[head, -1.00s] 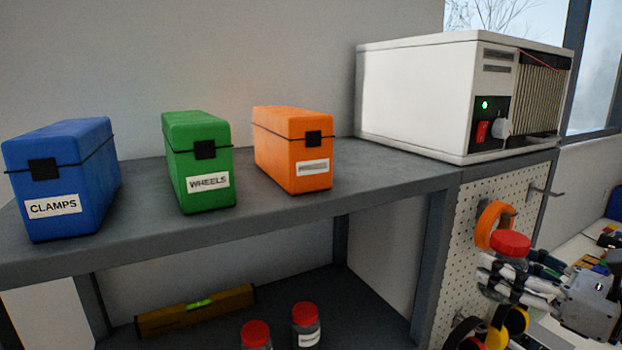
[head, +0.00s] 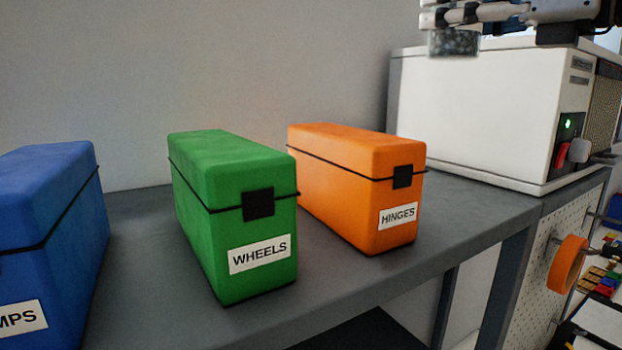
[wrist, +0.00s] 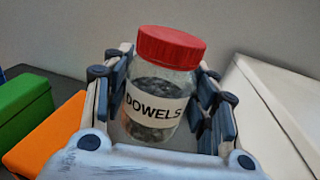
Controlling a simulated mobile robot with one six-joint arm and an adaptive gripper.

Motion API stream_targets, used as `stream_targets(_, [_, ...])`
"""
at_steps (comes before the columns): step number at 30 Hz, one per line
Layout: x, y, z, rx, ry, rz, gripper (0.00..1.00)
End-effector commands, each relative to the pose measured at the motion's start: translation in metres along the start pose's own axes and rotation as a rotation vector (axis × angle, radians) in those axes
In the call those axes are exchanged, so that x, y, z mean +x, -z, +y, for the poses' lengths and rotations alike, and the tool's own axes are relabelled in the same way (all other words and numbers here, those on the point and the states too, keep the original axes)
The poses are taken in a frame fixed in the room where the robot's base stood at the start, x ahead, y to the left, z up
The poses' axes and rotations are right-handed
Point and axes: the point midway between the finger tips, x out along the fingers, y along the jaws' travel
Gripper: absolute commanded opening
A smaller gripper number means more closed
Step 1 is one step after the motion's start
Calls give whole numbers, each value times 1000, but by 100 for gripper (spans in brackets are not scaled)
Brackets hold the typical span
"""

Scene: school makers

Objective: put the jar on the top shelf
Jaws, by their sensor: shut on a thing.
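The jar (wrist: 158,90) is clear with a red lid, dark contents and a white label reading DOWELS. It stands upright between the fingers of my gripper (wrist: 165,100) in the wrist view, and the gripper is shut on it. In the head view my gripper (head: 455,20) is at the top edge, and only the lower part of the jar (head: 454,43) shows below it, in front of the white machine. The jar's lid is cut off there. The grey top shelf (head: 400,262) lies below, apart from the jar.
A blue box (head: 50,210), a green WHEELS box (head: 235,215) and an orange HINGES box (head: 355,185) stand on the top shelf. The white machine (head: 480,115) stands at the right. Free shelf shows between and in front of the boxes. An orange ring (head: 568,265) hangs on the pegboard.

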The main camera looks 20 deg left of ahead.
Motion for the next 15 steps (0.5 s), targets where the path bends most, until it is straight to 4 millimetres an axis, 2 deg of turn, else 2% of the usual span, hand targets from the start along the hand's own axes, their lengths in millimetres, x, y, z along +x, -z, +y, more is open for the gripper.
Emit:
stream_targets(5, [-1,5,0,-1,2,-2,11])
stream_targets(8, [-1,24,0,1,2,-1,11])
stream_targets(15, [-1,89,1,1,1,-1,11])
